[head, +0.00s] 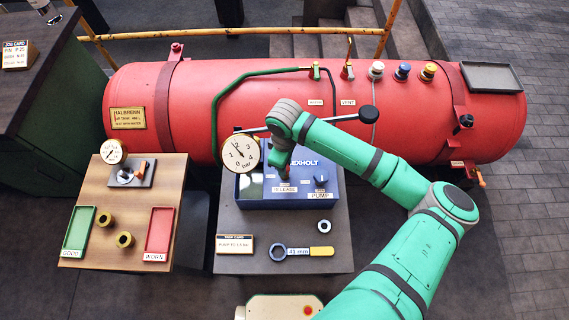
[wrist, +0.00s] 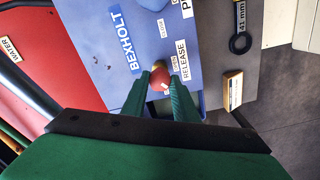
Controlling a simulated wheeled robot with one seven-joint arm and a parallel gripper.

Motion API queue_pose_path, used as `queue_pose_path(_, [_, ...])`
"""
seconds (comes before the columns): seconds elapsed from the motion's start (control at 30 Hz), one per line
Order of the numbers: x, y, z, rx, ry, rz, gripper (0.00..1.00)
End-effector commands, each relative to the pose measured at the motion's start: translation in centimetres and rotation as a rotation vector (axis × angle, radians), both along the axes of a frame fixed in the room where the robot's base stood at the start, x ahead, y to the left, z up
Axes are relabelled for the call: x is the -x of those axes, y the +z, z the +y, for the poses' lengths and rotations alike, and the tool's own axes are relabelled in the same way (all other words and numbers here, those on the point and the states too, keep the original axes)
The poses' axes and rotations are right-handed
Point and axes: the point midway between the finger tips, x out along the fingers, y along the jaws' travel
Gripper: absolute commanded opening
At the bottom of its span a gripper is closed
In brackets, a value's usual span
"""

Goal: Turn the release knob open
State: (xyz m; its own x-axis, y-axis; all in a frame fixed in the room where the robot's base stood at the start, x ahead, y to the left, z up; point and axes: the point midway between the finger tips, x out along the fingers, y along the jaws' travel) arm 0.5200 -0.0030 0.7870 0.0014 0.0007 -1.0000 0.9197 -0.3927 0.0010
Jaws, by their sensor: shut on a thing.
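The release knob is small and red, on the front panel of the blue Bexholt pump box (head: 255,202). In the wrist view the knob (wrist: 160,76) sits between the two green fingers of my gripper (wrist: 160,82), which is shut on it. A pale mark shows on the knob, near small open and close labels and the RELEASE label (wrist: 183,60). In the head view my gripper (head: 282,170) points down at the box and hides most of the knob. How far the knob is turned I cannot tell.
A dial gauge (head: 241,153) stands at the box's left, and a PUMP knob (head: 320,180) at its right. The red boiler (head: 230,100) runs behind. A wooden table (head: 130,215) stands left.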

Motion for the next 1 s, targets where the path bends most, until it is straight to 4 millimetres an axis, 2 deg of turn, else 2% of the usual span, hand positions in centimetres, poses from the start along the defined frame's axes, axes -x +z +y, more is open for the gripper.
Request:
queue_pose_path(0.6, [0.11,-0.02,-0.29,0.004,0.571,0.005,0.04])
queue_pose_path(1.0, [0.09,-0.05,-0.28,0.003,0.819,0.005,0.04])
